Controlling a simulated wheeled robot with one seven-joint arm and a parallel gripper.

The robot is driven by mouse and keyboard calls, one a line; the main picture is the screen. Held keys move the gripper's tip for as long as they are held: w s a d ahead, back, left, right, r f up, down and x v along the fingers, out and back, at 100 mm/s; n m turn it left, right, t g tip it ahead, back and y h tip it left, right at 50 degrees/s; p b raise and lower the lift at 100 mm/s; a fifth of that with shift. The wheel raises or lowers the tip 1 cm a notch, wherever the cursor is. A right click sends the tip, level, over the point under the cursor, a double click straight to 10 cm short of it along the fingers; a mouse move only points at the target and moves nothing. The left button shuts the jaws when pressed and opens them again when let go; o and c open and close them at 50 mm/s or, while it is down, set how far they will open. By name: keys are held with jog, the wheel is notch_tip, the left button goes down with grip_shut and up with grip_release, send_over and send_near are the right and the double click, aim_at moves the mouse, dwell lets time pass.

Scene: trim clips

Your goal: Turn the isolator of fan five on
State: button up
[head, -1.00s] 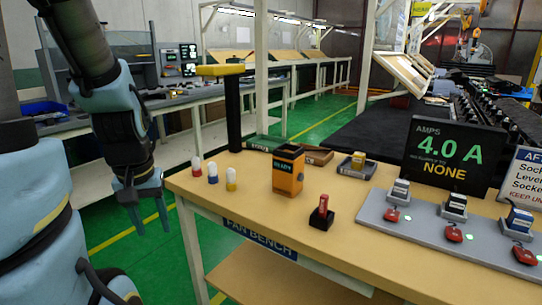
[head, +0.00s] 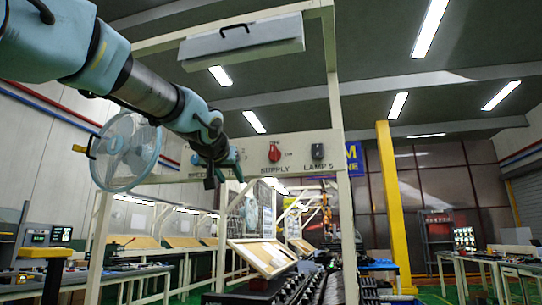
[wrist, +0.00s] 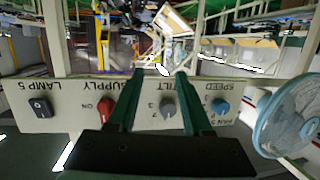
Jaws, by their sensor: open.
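A beam panel (head: 255,166) carries a red rotary knob (head: 274,153) marked SUPPLY, with ON printed to its right. In the wrist view, which is upside down, the red knob (wrist: 104,111) is left of my fingers. Its exact setting is too small to tell. My gripper (head: 214,178) is raised at the panel, left of the red knob. In the wrist view my gripper (wrist: 160,76) is open and empty. A grey TILT knob (wrist: 167,106) shows between its fingers. A blue SPEED knob (wrist: 221,106) near the FAN 5 lettering is to their right.
A black rocker switch (head: 318,152) marked LAMP 5 sits right of the red knob. A caged blue fan (head: 127,152) hangs at the panel's left end. A grey box with a handle (head: 242,40) is on the frame above. Frame posts (head: 342,190) stand beside the panel.

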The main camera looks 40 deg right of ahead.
aim_at(272, 146)
jog(key=s+d+r+m+h, duration=0.1)
jog(key=s+d+r+h, duration=0.2)
jog(key=s+r, duration=0.7)
jog(key=p+x, duration=0.2)
jog(key=x, duration=0.1)
jog(key=p+x, duration=0.2)
jog(key=x, duration=0.1)
jog(key=r+p+x, duration=0.1)
jog(key=x, duration=0.3)
jog(key=shift+w+a+r+p, duration=0.1)
jog(key=shift+w+p, duration=0.15)
jog(key=shift+p, duration=0.15)
jog(key=shift+w+d, duration=0.35)
jog(key=shift+d, duration=0.2)
jog(key=shift+c, duration=0.2)
grip_shut()
